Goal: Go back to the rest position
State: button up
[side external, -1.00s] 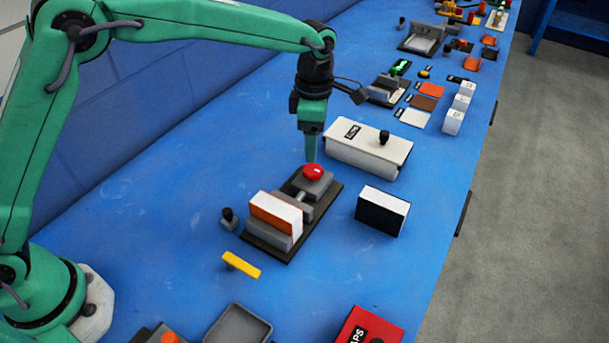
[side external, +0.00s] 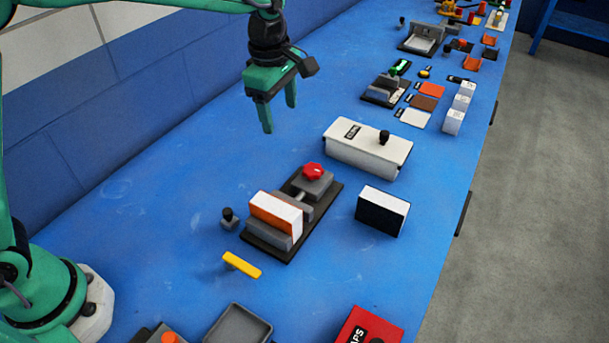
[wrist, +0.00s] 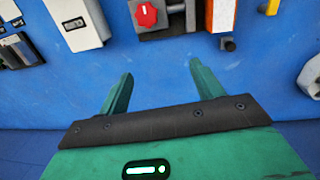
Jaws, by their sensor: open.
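My gripper (side external: 279,115) is green, open and empty. In the side external view it hangs in the air above the blue table, behind the vise with the red knob. In the wrist view its two fingers (wrist: 157,85) stand wide apart with only blue table between them. The red knob (side external: 313,171) sits on the back end of the dark vise (side external: 262,244), apart from my gripper; the knob also shows in the wrist view (wrist: 145,14). An orange and white block (side external: 276,214) stands in the vise.
A white lidded box (side external: 368,152) with a black knob stands right of my gripper. A black and white block (side external: 382,211), a yellow bar (side external: 241,264) and a red box (side external: 366,328) lie nearer the front.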

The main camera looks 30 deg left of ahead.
jog(key=s+a+r+m+t, duration=0.2)
jog(key=s+a+r+m, duration=0.5)
jog(key=s+a+m, duration=0.35)
jog(key=s+a+f+m+t, duration=0.1)
jog(key=s+a+m, duration=0.2)
jog(key=s, duration=0.4)
jog(key=s+a+f+m+t, duration=0.1)
jog(key=s+a+m, duration=0.1)
jog(key=s+m, duration=0.3)
jog(key=shift+s+a+t, duration=0.3)
jog(key=shift+s+a, duration=0.1)
jog(key=shift+s, duration=0.8)
